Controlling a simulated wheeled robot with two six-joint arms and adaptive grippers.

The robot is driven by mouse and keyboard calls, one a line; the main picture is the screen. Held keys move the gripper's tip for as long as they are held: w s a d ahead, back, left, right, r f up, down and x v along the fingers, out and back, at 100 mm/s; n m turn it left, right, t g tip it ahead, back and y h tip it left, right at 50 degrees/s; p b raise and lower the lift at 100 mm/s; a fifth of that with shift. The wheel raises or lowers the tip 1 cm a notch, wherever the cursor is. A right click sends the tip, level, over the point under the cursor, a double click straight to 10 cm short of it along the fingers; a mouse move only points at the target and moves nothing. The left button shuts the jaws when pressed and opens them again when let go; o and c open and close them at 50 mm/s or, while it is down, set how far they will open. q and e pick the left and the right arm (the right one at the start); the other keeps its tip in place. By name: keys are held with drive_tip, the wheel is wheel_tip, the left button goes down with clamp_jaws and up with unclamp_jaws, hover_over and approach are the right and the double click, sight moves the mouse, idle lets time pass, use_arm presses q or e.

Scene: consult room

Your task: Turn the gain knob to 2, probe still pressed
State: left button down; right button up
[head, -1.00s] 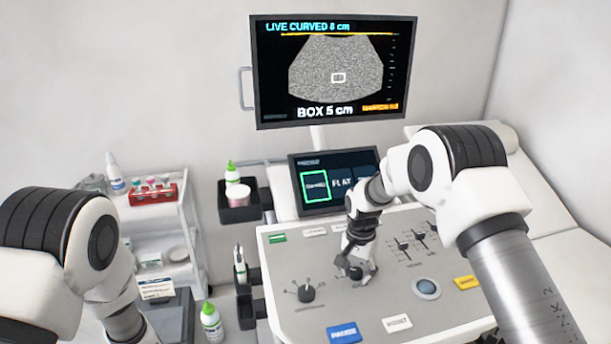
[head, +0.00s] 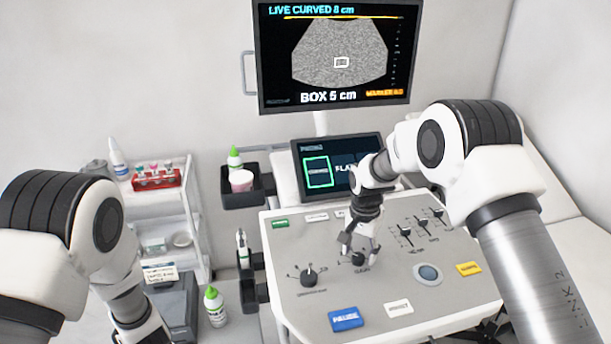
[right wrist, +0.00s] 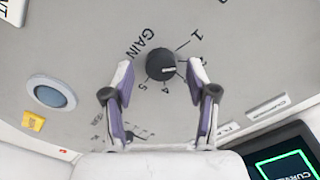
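The black gain knob (head: 358,259) is on the grey console panel (head: 290,240). In the right wrist view the knob (right wrist: 161,65) has a light pointer mark toward the right, on the side of the 2; the exact setting is hard to read. My right gripper (head: 359,246) is open above the knob. Its fingers (right wrist: 160,82) stand apart on either side, with clear gaps to the knob. My left arm (head: 110,240) comes in at lower left; its gripper and the probe are out of view. The monitor (head: 338,55) shows a grainy grey sector with a white box.
A second knob (head: 308,277) is left of the gain knob. Sliders (head: 405,231), a round blue-grey button (head: 428,273), a yellow button (head: 468,268) and a blue button (head: 346,318) surround it. A small touchscreen (head: 318,173) stands behind. A white cart (head: 165,200) is at left.

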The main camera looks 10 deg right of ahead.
drive_tip(key=n, duration=0.9)
drive_tip(key=shift+s+a+f, duration=0.1)
drive_tip(key=shift+f, duration=0.95)
drive_tip(key=c, duration=0.4)
